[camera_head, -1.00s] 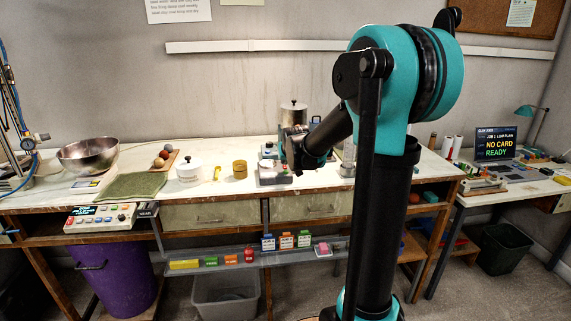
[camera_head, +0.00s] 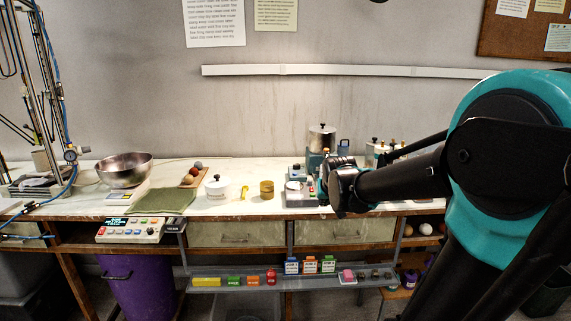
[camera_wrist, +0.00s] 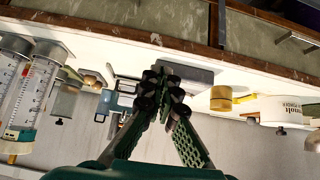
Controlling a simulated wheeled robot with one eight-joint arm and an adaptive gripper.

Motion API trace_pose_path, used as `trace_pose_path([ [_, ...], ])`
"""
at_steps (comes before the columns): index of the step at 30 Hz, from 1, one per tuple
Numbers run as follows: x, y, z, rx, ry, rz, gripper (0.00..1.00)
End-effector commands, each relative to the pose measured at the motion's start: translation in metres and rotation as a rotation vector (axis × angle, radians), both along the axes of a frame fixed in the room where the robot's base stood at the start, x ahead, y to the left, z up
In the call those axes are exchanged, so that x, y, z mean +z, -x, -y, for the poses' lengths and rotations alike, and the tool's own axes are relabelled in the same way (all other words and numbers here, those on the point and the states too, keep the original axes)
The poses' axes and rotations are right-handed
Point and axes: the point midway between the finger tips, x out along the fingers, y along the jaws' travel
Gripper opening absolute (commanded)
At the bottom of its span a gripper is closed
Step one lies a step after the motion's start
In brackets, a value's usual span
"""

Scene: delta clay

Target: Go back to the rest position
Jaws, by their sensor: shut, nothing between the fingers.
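My gripper (camera_wrist: 163,82) is shut and empty in the wrist view, its fingertips together. In the head view my gripper (camera_head: 336,188) is at the end of my arm, in front of the bench's front edge, right of the yellow jar. It partly hides a small grey device (camera_head: 298,194) on the bench. My teal and black arm reaches in from the right side. Whether the gripper touches the device cannot be told.
The bench (camera_head: 240,205) holds a steel bowl (camera_head: 124,169), a green cloth (camera_head: 163,201), a white lidded pot (camera_head: 217,186) and a yellow jar (camera_head: 267,189). A shelf (camera_head: 215,271) with small boxes hangs below. A purple bin (camera_head: 133,285) stands under the bench.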

Motion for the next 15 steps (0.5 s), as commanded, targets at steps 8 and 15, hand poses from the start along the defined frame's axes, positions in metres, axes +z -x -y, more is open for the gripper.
trace_pose_path([
  [8, -0.094, 0.127, 0.019, -0.006, -0.001, -0.205, 0.00],
  [15, -0.147, 0.210, 0.023, 0.003, -0.012, -0.334, 0.00],
])
